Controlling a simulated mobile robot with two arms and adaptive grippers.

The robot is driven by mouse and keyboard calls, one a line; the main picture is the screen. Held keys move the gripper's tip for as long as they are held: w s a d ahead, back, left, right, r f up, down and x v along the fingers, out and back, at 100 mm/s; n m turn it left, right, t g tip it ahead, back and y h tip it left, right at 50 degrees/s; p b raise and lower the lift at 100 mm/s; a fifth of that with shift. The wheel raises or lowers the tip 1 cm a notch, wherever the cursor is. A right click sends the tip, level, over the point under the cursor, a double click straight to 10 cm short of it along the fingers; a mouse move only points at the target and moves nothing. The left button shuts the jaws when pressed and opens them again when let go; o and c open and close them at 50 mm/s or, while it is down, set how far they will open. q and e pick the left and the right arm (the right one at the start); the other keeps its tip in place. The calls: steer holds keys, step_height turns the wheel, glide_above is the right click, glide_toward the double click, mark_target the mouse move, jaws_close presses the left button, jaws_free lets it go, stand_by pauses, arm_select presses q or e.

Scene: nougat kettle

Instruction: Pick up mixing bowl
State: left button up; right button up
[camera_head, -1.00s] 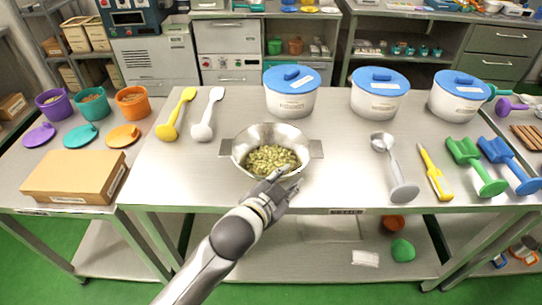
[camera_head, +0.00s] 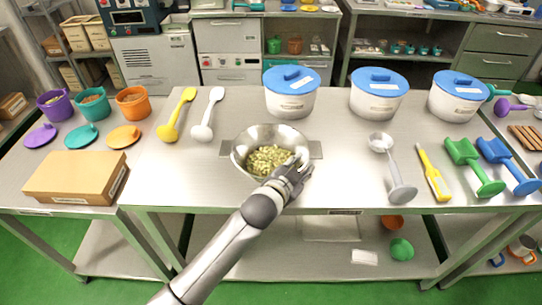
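The mixing bowl (camera_head: 248,142) is a steel bowl with a flat tab handle on each side. It stands upright on the steel table and holds greenish nuts (camera_head: 267,159). My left gripper (camera_head: 298,168) is at the bowl's near right rim, overlapping it in the picture. Its fingers point away from me, toward the bowl's right side. I cannot tell whether the fingers touch the rim or how far apart they are. My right gripper is out of view.
White tubs with blue lids (camera_head: 290,95) stand behind and to the right of the bowl. A yellow scoop (camera_head: 173,120) and a white scoop (camera_head: 206,118) lie left. A cardboard box (camera_head: 75,178) sits at the front left.

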arm_select(q)
steer(key=shift+w+f, duration=0.1)
steer(key=shift+w, duration=0.05)
jaws_close()
stand_by(0.4)
